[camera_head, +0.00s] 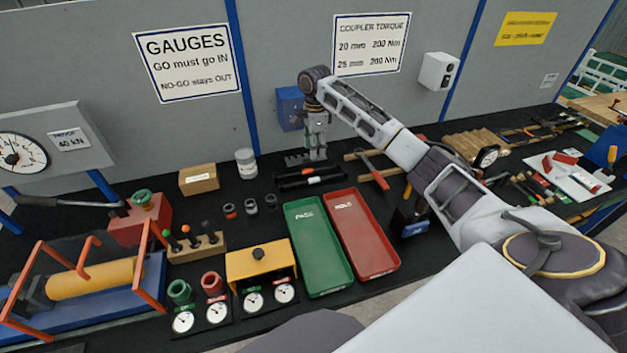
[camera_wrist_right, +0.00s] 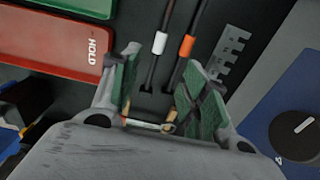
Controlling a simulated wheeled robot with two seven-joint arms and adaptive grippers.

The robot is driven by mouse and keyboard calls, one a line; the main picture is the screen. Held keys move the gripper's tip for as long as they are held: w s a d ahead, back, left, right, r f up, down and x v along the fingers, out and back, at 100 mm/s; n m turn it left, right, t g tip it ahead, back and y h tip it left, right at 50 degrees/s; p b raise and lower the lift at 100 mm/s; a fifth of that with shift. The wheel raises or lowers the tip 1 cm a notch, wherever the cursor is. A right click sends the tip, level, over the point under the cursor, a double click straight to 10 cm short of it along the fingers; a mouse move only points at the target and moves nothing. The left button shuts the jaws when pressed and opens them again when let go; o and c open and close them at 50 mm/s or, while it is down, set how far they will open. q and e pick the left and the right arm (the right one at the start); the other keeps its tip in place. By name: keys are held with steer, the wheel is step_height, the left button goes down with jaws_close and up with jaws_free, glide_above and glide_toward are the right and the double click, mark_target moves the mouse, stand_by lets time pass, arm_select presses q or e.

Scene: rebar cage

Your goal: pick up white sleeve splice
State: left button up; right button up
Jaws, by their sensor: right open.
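The white sleeve splice (camera_wrist_right: 160,43) is a short white band on a thin dark bar. In the wrist view it lies just beyond and between the fingertips of my right gripper (camera_wrist_right: 158,64), which is open with green-padded fingers and nothing held. In the head view the white splice (camera_head: 314,180) lies on the black bench, in front of my right gripper (camera_head: 316,156), which points down near the back. A second dark bar with an orange sleeve (camera_wrist_right: 187,46) lies beside it; this orange sleeve also shows in the head view (camera_head: 307,171). My left gripper is not in view.
A notched grey plate (camera_wrist_right: 230,52) lies close to the right finger, with a blue box (camera_wrist_right: 280,128) bearing a black knob beyond. The red HOLD tray (camera_head: 388,262) and green PASS tray (camera_head: 333,284) stand in front.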

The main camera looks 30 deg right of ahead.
glide_above(314, 178)
steer(key=shift+w+d+f+p, duration=0.1)
steer(key=shift+f+p, duration=0.05)
steer(key=shift+f, duration=1.95)
steer(key=shift+w+d+f+p, duration=0.1)
steer(key=shift+f+p, duration=0.05)
steer(key=shift+f, duration=1.95)
steer(key=shift+s+f, duration=0.1)
steer(key=shift+f, duration=0.05)
steer(key=shift+f, duration=0.1)
steer(key=shift+a+f+p, duration=0.2)
steer(key=shift+f+p, duration=0.2)
steer(key=shift+f, duration=2.1)
jaws_close()
